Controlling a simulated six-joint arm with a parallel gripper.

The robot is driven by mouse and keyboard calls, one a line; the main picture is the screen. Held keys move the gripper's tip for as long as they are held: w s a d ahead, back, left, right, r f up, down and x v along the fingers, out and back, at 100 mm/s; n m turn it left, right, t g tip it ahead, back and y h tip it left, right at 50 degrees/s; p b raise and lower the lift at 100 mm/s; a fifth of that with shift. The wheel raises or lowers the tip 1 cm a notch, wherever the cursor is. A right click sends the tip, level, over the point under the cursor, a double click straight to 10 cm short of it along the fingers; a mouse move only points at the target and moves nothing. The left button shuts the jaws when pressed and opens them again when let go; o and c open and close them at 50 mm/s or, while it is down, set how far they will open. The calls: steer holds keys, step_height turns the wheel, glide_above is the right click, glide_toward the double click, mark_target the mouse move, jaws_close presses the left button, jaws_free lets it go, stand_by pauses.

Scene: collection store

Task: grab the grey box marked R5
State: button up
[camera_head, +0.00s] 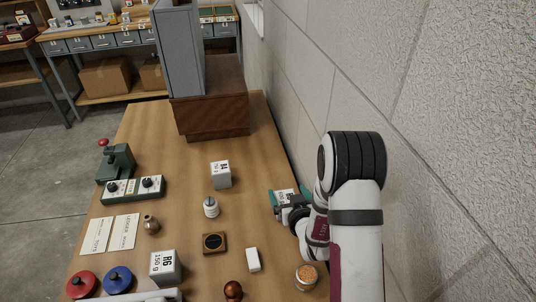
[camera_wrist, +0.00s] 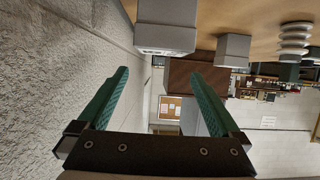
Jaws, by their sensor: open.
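A pale grey box (camera_head: 284,194) stands near the right edge of the table, partly hidden by my gripper (camera_head: 288,204); its marking is not readable. In the wrist view a near grey box (camera_wrist: 166,28) appears just above the gap between my gripper's green fingers (camera_wrist: 160,76). The fingers are spread apart, with nothing seen held. A second grey box (camera_head: 221,175) stands mid-table; its marking seems to read R4. It seems to be the farther box in the wrist view (camera_wrist: 233,50). A third grey box (camera_head: 165,267), marked R6 and 150 g, stands at the front left.
A white ringed object (camera_head: 211,207), a dark wooden square (camera_head: 214,243), a white block (camera_head: 253,260) and a jar (camera_head: 306,277) stand on the table (camera_head: 180,205). A wooden chest (camera_head: 210,118) is at the back. A block wall (camera_head: 430,150) runs close along the right.

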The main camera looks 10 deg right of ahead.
mark_target(283, 196)
step_height(283, 196, down, 5)
steer(key=shift+r, duration=0.1)
steer(key=x, duration=0.5)
steer(key=shift+w, duration=0.1)
jaws_close()
